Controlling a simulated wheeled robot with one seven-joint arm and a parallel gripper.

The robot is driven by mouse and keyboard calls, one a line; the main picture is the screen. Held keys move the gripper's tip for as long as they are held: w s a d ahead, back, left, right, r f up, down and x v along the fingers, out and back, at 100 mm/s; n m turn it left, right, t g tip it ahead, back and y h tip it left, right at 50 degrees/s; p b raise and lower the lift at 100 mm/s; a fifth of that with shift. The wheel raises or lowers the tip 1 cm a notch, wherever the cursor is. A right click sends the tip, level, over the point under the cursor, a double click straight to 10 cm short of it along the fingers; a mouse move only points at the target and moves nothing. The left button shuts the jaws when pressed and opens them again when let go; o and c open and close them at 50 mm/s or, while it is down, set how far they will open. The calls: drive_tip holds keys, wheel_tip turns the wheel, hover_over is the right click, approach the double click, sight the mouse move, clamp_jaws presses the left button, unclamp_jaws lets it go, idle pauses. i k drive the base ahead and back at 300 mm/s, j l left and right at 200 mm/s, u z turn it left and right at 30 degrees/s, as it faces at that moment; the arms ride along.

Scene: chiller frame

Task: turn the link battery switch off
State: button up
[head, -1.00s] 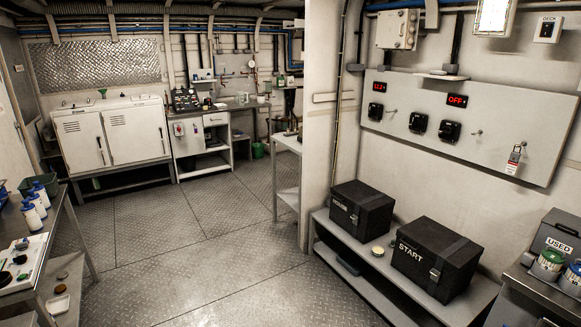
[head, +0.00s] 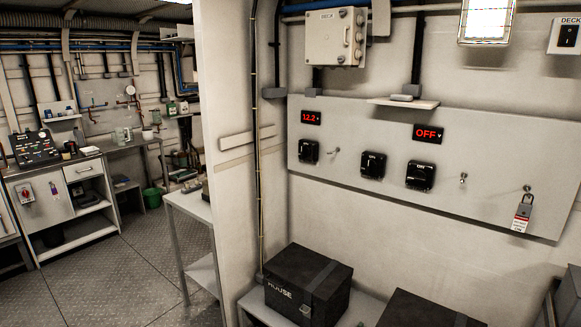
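A grey-white switch panel (head: 450,198) hangs on the right-hand wall. It carries three black battery switches in a row: a left one (head: 308,151), a middle one (head: 373,165) and a right one (head: 420,175). Names for the switches are not legible, so I cannot tell for certain which is the link switch, nor the settings of their knobs. A red display (head: 427,134) reading OFF sits above the right switch. My gripper is in neither frame.
Small toggles and a hanging padlock with a tag (head: 522,217) are on the panel's right. Below, a black box marked HOUSE (head: 310,283) and another black box (head: 425,310) stand on a low shelf. A wall end (head: 225,110) and side table (head: 190,207) lie left.

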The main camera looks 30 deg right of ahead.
sight(372, 166)
drive_tip(key=i+u, duration=0.3)
drive_tip(key=i, duration=0.85)
drive_tip(key=i+z, duration=0.35)
drive_tip(key=i+l+z, duration=0.1)
drive_tip(key=z, duration=0.25)
drive_tip(key=i+j+z, duration=0.15)
drive_tip(key=i+z, duration=0.2)
drive_tip(key=i+l+z, duration=0.1)
drive_tip(key=i+z, duration=0.35)
drive_tip(key=k, duration=0.05)
